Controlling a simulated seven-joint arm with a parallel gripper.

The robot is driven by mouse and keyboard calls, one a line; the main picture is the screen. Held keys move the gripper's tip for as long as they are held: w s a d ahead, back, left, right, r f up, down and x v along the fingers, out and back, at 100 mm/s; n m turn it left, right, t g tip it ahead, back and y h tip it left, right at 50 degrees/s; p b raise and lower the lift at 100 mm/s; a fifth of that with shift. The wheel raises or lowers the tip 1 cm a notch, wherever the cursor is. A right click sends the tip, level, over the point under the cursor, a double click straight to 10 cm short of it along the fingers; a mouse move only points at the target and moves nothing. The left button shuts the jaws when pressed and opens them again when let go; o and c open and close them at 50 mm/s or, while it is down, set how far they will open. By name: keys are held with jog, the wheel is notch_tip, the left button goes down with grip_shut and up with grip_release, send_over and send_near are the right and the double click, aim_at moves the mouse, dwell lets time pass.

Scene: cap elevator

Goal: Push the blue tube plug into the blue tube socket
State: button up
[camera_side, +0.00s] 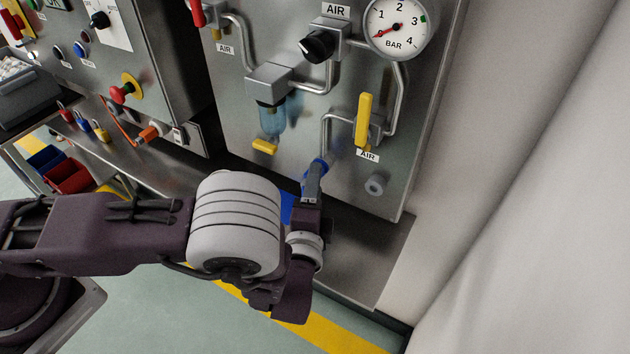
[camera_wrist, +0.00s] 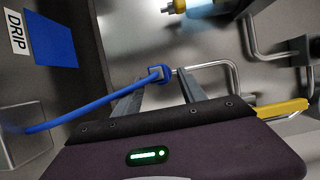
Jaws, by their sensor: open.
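The blue tube plug (camera_wrist: 158,73) is on the end of a blue tube (camera_wrist: 90,112) that runs in from the left in the wrist view. It lines up with the end of a bent metal pipe. The blue socket is not clearly distinct from the plug, so I cannot tell how deeply they are joined. In the side view a blue piece (camera_side: 319,166) shows at the lower end of that pipe, just beyond my fingertips. My gripper (camera_side: 313,182) is open, with its fingers (camera_wrist: 171,84) apart just below the plug. I cannot tell if either finger touches it.
The bent metal pipe (camera_side: 326,125) leads to a valve with a yellow handle (camera_side: 364,120) on the steel panel (camera_side: 425,130). A grey round port (camera_side: 376,185) is at the right. A blue patch (camera_wrist: 50,42) lies by a DRIP label. A blue-bowled filter (camera_side: 271,118) hangs left.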

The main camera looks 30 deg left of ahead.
jog(key=shift+v, duration=3)
jog(key=w+d+r+n+g+h, duration=0.1)
jog(key=w+d+r+g+h, duration=0.1)
jog(key=d+r+g+h, duration=0.5)
jog(key=s+a+r+n+g+h, duration=0.2)
jog(key=s+a+r+h, duration=0.15)
jog(key=r, duration=0.55)
jog(key=s+a+r+n, duration=0.4)
jog(key=s+a+r, duration=0.35)
jog(key=a, duration=0.25)
jog(key=s+a+n+g+y, duration=0.2)
jog(key=s+a+n, duration=0.4)
jog(key=s+a, duration=0.6)
jog(key=shift+s+r+y, duration=0.15)
jog(key=shift+s+y, duration=0.6)
jog(key=shift+s, duration=0.45)
